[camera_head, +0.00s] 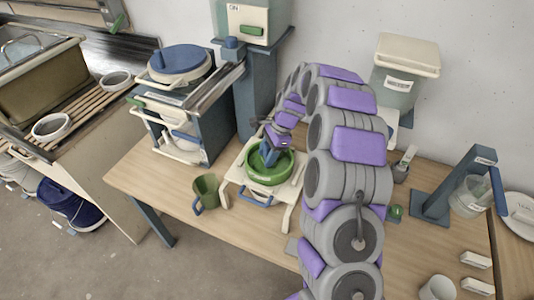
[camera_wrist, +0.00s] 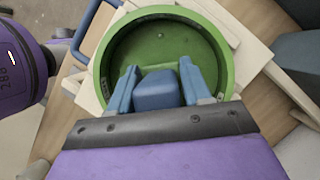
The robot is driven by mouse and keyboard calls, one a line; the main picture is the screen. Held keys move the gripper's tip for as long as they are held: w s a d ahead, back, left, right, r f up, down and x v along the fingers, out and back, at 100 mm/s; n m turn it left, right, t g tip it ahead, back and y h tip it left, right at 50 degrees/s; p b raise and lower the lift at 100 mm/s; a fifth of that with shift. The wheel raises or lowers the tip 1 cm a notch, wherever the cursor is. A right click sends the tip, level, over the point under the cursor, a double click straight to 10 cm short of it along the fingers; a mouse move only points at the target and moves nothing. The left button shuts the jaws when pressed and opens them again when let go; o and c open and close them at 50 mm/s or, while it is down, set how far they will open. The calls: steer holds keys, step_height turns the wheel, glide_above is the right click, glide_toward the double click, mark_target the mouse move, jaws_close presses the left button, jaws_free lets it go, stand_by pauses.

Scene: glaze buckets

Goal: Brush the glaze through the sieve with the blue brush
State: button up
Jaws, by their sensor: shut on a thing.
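A round green sieve (camera_head: 253,178) sits on a cream stand (camera_head: 236,174) on the table. In the wrist view I look down into the sieve (camera_wrist: 226,45), whose green floor is bare apart from small dark specks near the edge. My gripper (camera_head: 268,153) is over the sieve with its fingertips inside the rim outline. In the wrist view its two blue fingers (camera_wrist: 157,84) are shut on the blue brush (camera_wrist: 157,92), of which only the blocky handle shows. The bristles are hidden, so I cannot tell whether they touch the sieve floor.
A green jug (camera_head: 206,189) stands on the table left of the stand. A blue-lidded bucket (camera_head: 180,62) sits on a blue frame at the left. A blue stand (camera_head: 433,205) with a clear cup is at the right. The front right table holds small white blocks (camera_head: 477,258).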

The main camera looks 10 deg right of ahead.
steer(key=shift+s+f+p, duration=0.1)
steer(key=shift+f+p, duration=0.3)
steer(key=shift+f, duration=0.15)
steer(key=shift+c, duration=0.4)
steer(key=shift+s+d, duration=0.1)
steer(key=shift+s+d+p, duration=0.4)
steer(key=shift+s+d, duration=0.1)
steer(key=shift+d, duration=0.15)
steer(key=shift+s+d+p, duration=0.35)
steer(key=shift+s+d, duration=0.1)
steer(key=shift+d, duration=0.2)
steer(key=shift+a, duration=0.1)
